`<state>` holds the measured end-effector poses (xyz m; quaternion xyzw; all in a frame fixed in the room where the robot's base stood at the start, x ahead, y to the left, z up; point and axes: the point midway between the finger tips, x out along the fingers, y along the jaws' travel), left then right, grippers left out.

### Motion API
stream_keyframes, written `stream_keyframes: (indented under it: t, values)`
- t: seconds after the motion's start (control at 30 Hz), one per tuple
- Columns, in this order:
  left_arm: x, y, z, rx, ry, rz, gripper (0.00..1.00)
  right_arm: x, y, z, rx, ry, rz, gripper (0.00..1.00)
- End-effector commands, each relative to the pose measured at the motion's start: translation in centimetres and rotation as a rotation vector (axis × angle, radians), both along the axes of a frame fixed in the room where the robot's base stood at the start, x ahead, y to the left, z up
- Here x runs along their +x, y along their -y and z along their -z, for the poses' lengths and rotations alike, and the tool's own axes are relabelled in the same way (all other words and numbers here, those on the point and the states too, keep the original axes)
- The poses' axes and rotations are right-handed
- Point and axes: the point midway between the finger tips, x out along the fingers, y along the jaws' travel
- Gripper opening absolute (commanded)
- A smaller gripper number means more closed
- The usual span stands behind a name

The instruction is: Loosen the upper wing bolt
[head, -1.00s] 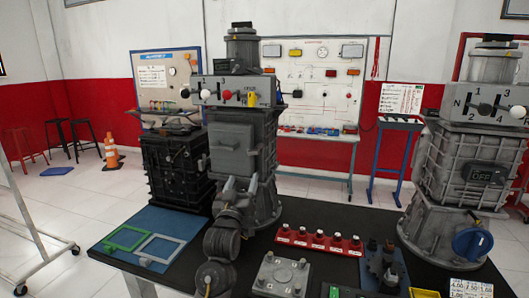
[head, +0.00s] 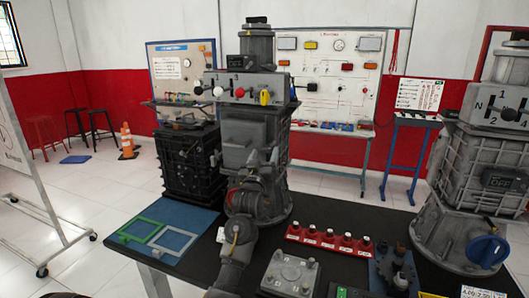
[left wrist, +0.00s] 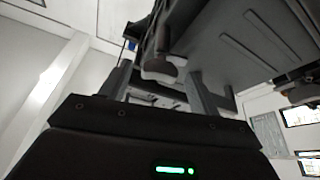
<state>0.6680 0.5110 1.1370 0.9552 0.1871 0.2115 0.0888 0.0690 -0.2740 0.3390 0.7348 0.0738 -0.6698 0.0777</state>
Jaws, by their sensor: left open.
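The grey middle trainer (head: 262,135) stands on the black table with knobs on its top box. My left gripper (head: 256,160) is raised in front of its body, fingers pointing up, open. In the left wrist view, the two fingers (left wrist: 160,82) stand apart. No wing bolt is clear in the head view; my gripper and arm cover part of the trainer's front. My right gripper is not in view.
Another grey trainer (head: 470,165) with a blue knob stands at the right. A red strip with several black-topped pieces (head: 328,240) and a grey plate (head: 290,272) lie in front. Green (head: 140,230) and pale frames (head: 173,241) lie on a blue mat at the left.

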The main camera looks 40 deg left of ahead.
Motion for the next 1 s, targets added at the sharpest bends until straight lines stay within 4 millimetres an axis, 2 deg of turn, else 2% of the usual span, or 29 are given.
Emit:
stream_keyframes:
  t: [0.4, 0.73, 1.0]
  values:
    - [0.67, -0.28, -0.28, 0.0, 0.0, 0.001, 0.6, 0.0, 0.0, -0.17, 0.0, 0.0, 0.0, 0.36]
    - [0.66, -0.27, -0.27, 0.0, 0.0, 0.001, 0.17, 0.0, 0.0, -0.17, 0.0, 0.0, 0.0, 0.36]
    - [0.68, -0.24, -0.34, -0.028, 0.01, 0.001, 0.17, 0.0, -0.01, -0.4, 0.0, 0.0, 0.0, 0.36]
